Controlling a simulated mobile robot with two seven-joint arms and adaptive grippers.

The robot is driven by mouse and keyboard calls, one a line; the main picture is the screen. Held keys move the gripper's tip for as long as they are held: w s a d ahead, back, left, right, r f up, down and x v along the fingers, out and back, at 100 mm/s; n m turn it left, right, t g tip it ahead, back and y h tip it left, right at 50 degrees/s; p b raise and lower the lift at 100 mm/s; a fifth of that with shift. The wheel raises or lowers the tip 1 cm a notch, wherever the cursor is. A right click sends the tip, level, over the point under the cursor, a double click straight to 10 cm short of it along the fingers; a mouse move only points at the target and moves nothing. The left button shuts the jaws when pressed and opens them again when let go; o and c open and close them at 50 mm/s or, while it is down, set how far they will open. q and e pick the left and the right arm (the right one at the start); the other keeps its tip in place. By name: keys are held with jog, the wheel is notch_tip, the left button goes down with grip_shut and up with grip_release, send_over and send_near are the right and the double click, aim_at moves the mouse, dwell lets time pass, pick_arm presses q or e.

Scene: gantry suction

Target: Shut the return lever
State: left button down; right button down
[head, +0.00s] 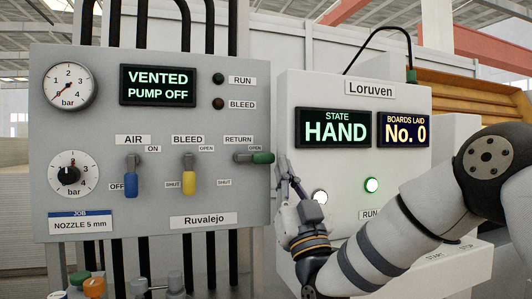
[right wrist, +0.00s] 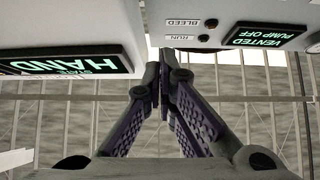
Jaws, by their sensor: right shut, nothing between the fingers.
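The return lever (head: 262,158) is on the grey Ruvalejo panel (head: 100,228). Its green handle points right, level, by the OPEN label; the SHUT label is below left. My right gripper (head: 284,167) is shut and empty, with its fingertips just right of and slightly below the handle's end. I cannot tell whether they touch it. In the right wrist view the closed fingertips (right wrist: 165,58) are at the middle and the lever does not show. My left gripper is out of view.
The blue air lever (head: 130,178) points down by OFF. The yellow bleed lever (head: 189,176) points down by SHUT. The pump display (head: 158,85) reads VENTED, PUMP OFF. The white Loruven cabinet (head: 300,88) stands close on the right, its display (head: 333,129) reading HAND. Coloured knobs (head: 93,286) are below left.

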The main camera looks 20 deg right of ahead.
aim_at(254, 158)
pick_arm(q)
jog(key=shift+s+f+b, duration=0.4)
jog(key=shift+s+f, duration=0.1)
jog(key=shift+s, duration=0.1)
pick_arm(e)
jog(key=w+r, duration=0.3)
jog(key=w, duration=0.5)
jog(key=shift+w+a+r, duration=0.15)
jog(key=shift+w+r, duration=0.15)
jog(key=shift+r, duration=0.05)
